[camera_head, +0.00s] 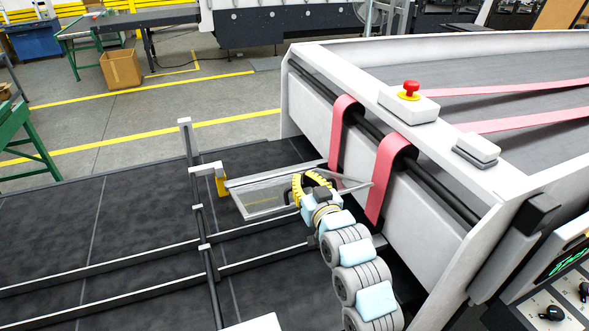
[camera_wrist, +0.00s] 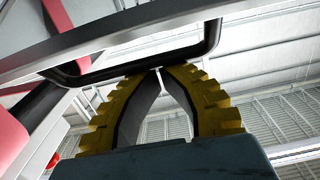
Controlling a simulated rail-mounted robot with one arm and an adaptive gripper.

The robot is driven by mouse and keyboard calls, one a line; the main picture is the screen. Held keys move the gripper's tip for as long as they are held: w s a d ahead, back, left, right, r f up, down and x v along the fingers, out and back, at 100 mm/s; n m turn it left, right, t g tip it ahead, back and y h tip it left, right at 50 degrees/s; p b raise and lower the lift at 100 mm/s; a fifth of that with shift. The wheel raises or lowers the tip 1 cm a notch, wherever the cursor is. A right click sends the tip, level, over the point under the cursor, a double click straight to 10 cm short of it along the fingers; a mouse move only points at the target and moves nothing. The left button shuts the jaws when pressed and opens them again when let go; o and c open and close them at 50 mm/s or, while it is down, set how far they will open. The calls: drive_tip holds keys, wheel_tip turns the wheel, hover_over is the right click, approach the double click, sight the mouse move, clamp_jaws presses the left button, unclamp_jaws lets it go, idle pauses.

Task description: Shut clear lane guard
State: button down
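The clear lane guard (camera_head: 262,199) is a see-through panel in a pale metal frame, raised over the dark belts beside the white machine side. A yellow block (camera_head: 221,186) sits at its left end. My gripper (camera_head: 306,183), with yellow ribbed fingers, is at the guard's right part. In the wrist view, a black rounded handle bar (camera_wrist: 140,68) hangs below a pale frame edge (camera_wrist: 120,37). My gripper's fingertips (camera_wrist: 159,70) come together at the bar's lower edge. I cannot tell whether they touch or hold the bar.
The white machine side (camera_head: 400,170) stands close right of my gripper, with pink belts (camera_head: 385,175) looping over its rollers. A red stop button (camera_head: 411,88) is on top. Upright posts and rails (camera_head: 200,215) cross the dark bed at left. The bed's far left is clear.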

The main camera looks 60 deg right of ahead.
drive_tip(key=s+a+f+t+h+b, duration=0.2)
drive_tip(key=s+f+b, duration=0.1)
drive_tip(key=f+b, duration=0.4)
drive_tip(key=s+a+f+t+h+b, duration=0.2)
drive_tip(key=f+b, duration=0.6)
drive_tip(key=f, duration=0.4)
drive_tip(key=shift+s+a+f+t, duration=0.2)
drive_tip(key=shift+s+a+t, duration=0.1)
drive_tip(key=shift+s+a, duration=0.35)
drive_tip(key=shift+f, duration=0.25)
wheel_tip(320, 180, up, 5)
drive_tip(key=p, duration=0.4)
drive_tip(key=v, duration=0.9)
drive_tip(key=shift+a+p, duration=0.15)
drive_tip(key=shift+p, duration=0.3)
drive_tip(key=shift+s, duration=0.1)
